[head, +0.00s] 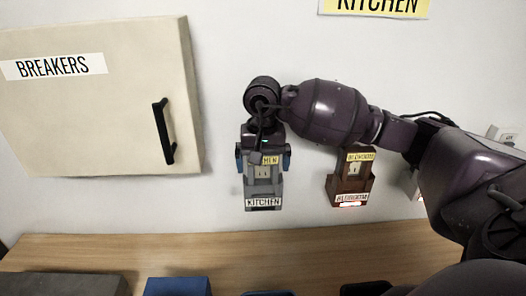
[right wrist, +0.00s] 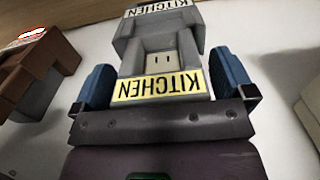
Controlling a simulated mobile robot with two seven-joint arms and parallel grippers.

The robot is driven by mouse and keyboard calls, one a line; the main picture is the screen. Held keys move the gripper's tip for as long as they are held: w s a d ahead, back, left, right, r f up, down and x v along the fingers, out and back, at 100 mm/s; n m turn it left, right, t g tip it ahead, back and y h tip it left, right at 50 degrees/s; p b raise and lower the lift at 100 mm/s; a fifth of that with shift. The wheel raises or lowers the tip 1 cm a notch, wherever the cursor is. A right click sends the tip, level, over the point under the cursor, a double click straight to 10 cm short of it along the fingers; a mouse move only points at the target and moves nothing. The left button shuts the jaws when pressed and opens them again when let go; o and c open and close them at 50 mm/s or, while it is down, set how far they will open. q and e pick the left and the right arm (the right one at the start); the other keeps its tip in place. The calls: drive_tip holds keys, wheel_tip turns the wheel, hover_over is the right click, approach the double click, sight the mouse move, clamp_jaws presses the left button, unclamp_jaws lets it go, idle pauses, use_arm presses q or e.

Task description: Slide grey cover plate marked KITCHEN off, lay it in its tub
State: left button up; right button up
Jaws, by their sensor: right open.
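The grey cover plate (head: 263,190) is on the wall, with a white KITCHEN label on its lower front. In the right wrist view the grey plate (right wrist: 127,46) surrounds a pale socket face, with a yellow KITCHEN label nearer the gripper. My right gripper (head: 264,160) is open, its blue fingers on either side of the grey piece. The right wrist view shows the fingers (right wrist: 160,85) with a gap beside the grey body; whether either touches it is unclear. I cannot tell which tub belongs to the plate. My left gripper is not in view.
A brown plate (head: 347,186) with its own labels is on the wall to the right. A BREAKERS cabinet (head: 90,110) with a black handle is at left. On the wooden table (head: 150,250) below stand a blue tub (head: 178,286) and a dark grey box (head: 60,285).

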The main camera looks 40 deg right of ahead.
drive_tip(key=shift+f, duration=0.15)
drive_tip(key=c, duration=0.7)
drive_tip(key=shift+o, duration=1.1)
drive_tip(key=c, duration=0.5)
drive_tip(key=shift+o, duration=0.2)
